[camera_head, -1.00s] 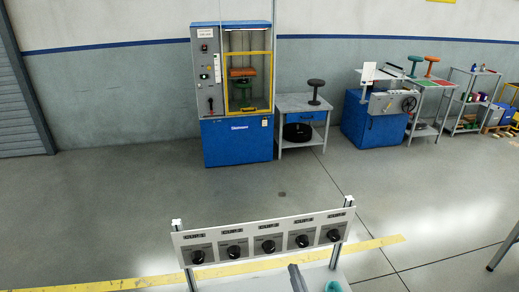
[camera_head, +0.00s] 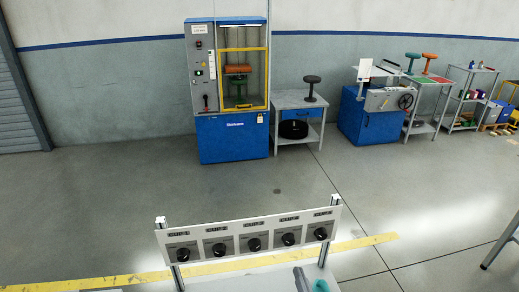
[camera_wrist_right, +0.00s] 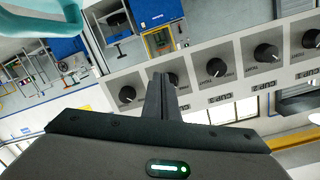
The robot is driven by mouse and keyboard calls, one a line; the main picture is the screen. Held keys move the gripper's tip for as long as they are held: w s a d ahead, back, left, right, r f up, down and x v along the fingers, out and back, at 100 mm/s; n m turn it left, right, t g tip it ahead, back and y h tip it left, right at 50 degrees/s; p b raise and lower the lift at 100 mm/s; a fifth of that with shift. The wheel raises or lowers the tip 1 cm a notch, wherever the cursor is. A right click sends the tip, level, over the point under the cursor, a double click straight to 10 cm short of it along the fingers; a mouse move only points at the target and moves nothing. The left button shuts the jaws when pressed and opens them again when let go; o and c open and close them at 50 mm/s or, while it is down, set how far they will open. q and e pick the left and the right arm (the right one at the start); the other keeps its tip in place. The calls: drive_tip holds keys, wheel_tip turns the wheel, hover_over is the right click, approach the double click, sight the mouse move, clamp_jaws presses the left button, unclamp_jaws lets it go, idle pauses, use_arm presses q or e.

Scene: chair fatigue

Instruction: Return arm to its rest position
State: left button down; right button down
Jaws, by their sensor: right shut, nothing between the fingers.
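My right gripper (camera_head: 301,279) shows only as a small grey tip at the bottom edge of the head view, in front of the control panel (camera_head: 250,237) with its row of black knobs. In the right wrist view its dark fingers (camera_wrist_right: 160,93) are together, with nothing between them. Panel knobs (camera_wrist_right: 216,67) appear beyond and beside the fingertips there; I cannot tell how close they are. Most of the right arm is out of the head view. My left gripper is in neither view.
A teal object (camera_head: 321,286) lies beside the gripper, partly cut off. Beyond a yellow floor line (camera_head: 361,243) are open floor, a blue test machine (camera_head: 232,138), a small table (camera_head: 300,98) and shelves (camera_head: 473,93). A metal leg (camera_head: 500,243) stands at right.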

drive_tip(key=s+d+f+n+g+h, duration=0.1)
drive_tip(key=s+d+f+g, duration=0.25)
drive_tip(key=s, duration=0.35)
drive_tip(key=s+d+f+n+g+h, duration=0.1)
drive_tip(key=s+d+f+g, duration=0.2)
drive_tip(key=s, duration=0.5)
drive_tip(key=s+d+r+n+g, duration=0.2)
drive_tip(key=s+g, duration=0.1)
drive_tip(key=s, duration=0.6)
drive_tip(key=s+d+r+n+g, duration=0.15)
drive_tip(key=s+g, duration=0.25)
drive_tip(key=s, duration=0.6)
wheel_tip(320, 180, down, 32)
drive_tip(key=s+b, duration=0.1)
drive_tip(key=b, duration=0.3)
drive_tip(key=s+d+f+g+b, duration=0.1)
drive_tip(key=s+f+b, duration=0.1)
drive_tip(key=s+f, duration=0.7)
drive_tip(key=s+d+f+g+h+b, duration=0.1)
drive_tip(key=s+d+f+b, duration=0.1)
drive_tip(key=s+f, duration=0.7)
wheel_tip(320, 180, down, 4)
drive_tip(key=shift+s+d+f, duration=0.15)
drive_tip(key=shift+s+d, duration=0.15)
drive_tip(key=shift+n, duration=0.25)
